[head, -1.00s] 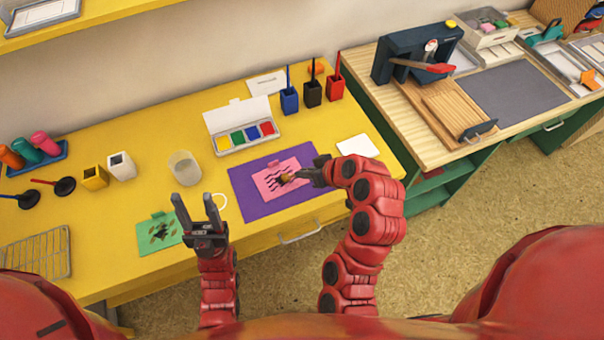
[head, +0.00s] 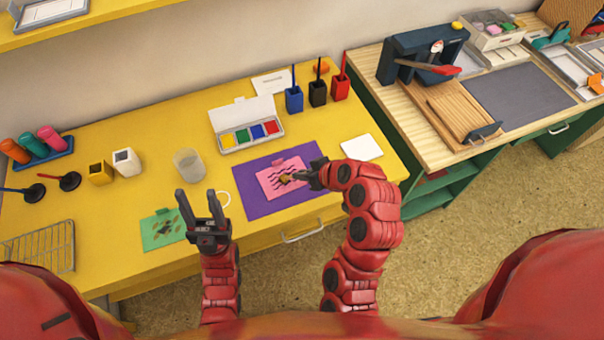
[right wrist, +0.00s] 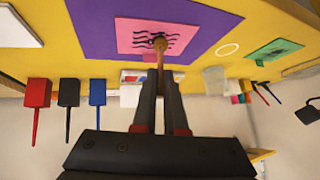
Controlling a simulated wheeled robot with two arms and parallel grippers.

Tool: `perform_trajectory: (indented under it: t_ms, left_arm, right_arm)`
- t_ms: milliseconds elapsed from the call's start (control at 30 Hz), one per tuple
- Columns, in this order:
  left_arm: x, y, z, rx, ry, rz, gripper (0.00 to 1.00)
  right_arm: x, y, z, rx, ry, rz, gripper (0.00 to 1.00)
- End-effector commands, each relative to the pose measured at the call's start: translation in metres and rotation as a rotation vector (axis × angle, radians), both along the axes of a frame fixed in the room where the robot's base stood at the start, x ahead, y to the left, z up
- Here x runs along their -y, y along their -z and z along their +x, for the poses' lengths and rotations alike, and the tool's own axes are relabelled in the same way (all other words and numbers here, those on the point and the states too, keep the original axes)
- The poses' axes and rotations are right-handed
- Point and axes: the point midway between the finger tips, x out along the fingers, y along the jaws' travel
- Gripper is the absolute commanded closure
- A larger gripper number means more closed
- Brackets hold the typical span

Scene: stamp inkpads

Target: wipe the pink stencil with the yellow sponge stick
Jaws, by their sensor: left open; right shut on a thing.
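The pink stencil (head: 270,186) with dark wavy lines lies on a purple mat (head: 247,201) near the yellow table's front edge. It also shows at the top of the right wrist view (right wrist: 127,33). My right gripper (head: 309,177) is shut on the sponge stick. In the right wrist view the stick's tan handle (right wrist: 160,62) runs from between the fingers to a dull yellow, dark-stained head (right wrist: 159,43) over the stencil's wavy lines. I cannot tell whether the head touches it. My left gripper (head: 198,196) is open and empty, left of the mat.
A green stencil (head: 163,231) lies beside my left gripper. Behind the mat are a paint box (head: 246,124), a clear cup (head: 188,164) and blue, black and red holders (head: 318,93). A white card (head: 361,147) lies to the right. A wire rack (head: 40,249) is at front left.

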Motion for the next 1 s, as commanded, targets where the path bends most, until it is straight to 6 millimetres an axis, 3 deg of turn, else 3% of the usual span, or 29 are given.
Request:
perform_trajectory:
  t_ms: [433, 1000]
  left_arm:
    - [0.000, 0.003, 0.000, 0.000, 0.000, 0.000, 0.50]
    - [0.000, -0.004, 0.000, 0.000, 0.000, 0.000, 0.50]
  right_arm:
    - [0.016, -0.001, 0.006, 0.002, 0.004, 0.003, 1.00]
    - [0.017, -0.007, 0.006, 0.000, 0.000, -0.001, 1.00]
